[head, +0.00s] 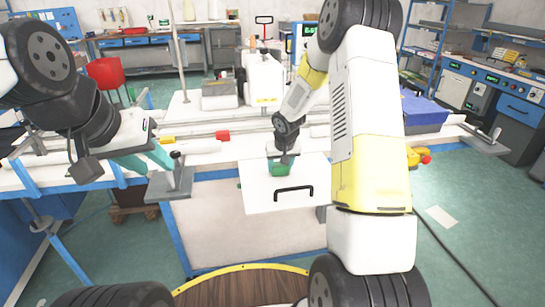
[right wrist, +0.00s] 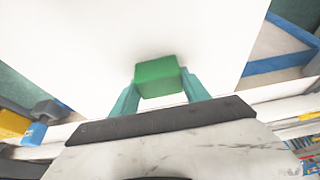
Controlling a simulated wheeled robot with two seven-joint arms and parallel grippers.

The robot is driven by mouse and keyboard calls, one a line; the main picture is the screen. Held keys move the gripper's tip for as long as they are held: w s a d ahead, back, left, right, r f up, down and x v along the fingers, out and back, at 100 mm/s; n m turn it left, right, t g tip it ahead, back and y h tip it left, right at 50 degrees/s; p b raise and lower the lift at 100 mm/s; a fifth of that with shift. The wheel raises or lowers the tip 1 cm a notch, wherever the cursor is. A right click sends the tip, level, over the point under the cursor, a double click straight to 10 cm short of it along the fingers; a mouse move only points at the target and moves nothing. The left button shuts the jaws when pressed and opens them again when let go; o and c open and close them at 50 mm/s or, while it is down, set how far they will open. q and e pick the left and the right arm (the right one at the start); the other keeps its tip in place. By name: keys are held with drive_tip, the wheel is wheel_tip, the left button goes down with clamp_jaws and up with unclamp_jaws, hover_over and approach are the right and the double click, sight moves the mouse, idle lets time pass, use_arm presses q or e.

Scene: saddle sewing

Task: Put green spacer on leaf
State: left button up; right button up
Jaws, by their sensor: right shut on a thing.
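The green spacer (head: 279,169) is a small block between the teal fingers of my right gripper (head: 281,160). In the right wrist view the spacer (right wrist: 158,78) is pinched between both fingertips of that gripper (right wrist: 160,92). The leaf (head: 258,195) is a flat white panel with a black handle, jutting out from the front of the bench. The spacer is over the leaf's back part, with a soft shadow beside it; I cannot tell whether it touches. The leaf (right wrist: 110,40) fills much of the right wrist view. My left gripper (head: 146,163) is open and empty at the left of the bench.
A grey plate with a black-knobbed lever (head: 172,180) stands near my left gripper. A red block (head: 222,136) and a yellow piece (head: 168,140) lie along the bench rail. A blue box (head: 422,108) sits at the right. The leaf's front around the black handle (head: 294,192) is clear.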

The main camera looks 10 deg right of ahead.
drive_tip(key=o, duration=1.4)
drive_tip(key=shift+f, duration=0.1)
drive_tip(key=shift+o, duration=0.2)
drive_tip(key=s+f+v, duration=0.1)
drive_tip(key=s+v, duration=0.1)
drive_tip(key=v, duration=1.2)
drive_tip(key=s+f+v, duration=0.1)
drive_tip(key=s+v, duration=0.2)
drive_tip(key=v, duration=1)
drive_tip(key=s+a+r+y, duration=0.1)
drive_tip(key=s+r, duration=0.1)
drive_tip(key=s, duration=0.6)
drive_tip(key=s+a+r+t+y, duration=0.1)
drive_tip(key=s+r, duration=0.2)
drive_tip(key=s, duration=0.6)
drive_tip(key=shift+s+t, duration=0.3)
drive_tip(key=shift+s, duration=0.05)
